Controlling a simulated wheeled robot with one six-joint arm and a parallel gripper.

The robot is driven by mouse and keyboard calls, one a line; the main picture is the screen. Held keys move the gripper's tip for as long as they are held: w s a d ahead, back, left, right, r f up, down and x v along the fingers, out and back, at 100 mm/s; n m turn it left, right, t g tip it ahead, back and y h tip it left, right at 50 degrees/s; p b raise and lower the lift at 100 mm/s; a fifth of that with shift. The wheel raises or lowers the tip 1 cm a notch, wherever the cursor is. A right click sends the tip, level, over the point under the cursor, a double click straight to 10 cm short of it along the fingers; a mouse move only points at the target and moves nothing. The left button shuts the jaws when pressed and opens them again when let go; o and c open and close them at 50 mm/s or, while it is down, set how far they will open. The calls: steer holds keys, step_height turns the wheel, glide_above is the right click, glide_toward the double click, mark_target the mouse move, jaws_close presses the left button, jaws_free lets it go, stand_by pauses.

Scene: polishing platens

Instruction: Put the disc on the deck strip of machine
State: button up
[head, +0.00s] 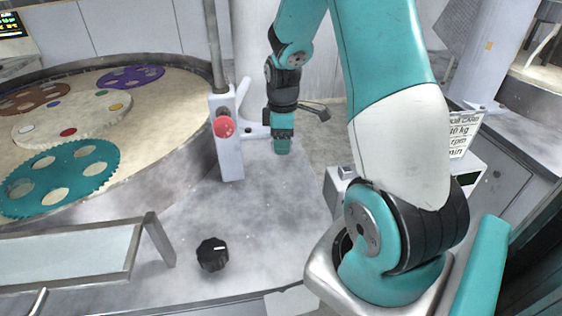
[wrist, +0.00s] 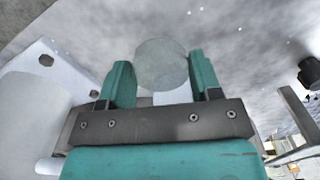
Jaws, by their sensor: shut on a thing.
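My gripper (head: 282,146) points down over the far part of the grey deck strip (head: 275,205), just right of the white post. In the wrist view my gripper (wrist: 162,78) has its two teal fingers on either side of a pale, translucent-looking round disc (wrist: 162,62) and is shut on it. The mottled grey deck strip (wrist: 240,50) fills the background there. In the head view the disc is not visible behind the fingers. I cannot tell whether the disc touches the deck.
A white post with a red button (head: 224,127) stands close left of my gripper. A black knob (head: 212,254) and a raised metal-framed panel (head: 75,256) are nearer. The round platen (head: 120,140) with toothed carriers lies left. The deck between knob and post is clear.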

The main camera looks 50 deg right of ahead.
mark_target(283, 172)
step_height(283, 172, down, 8)
steer(key=shift+f+p, duration=0.1)
steer(key=shift+p, duration=0.45)
steer(key=o, duration=1)
steer(key=shift+f, duration=0.1)
steer(key=shift+c, duration=0.2)
step_height(283, 172, up, 12)
steer(key=b, duration=0.2)
steer(key=shift+r+b, duration=0.2)
steer(key=shift+b, duration=0.1)
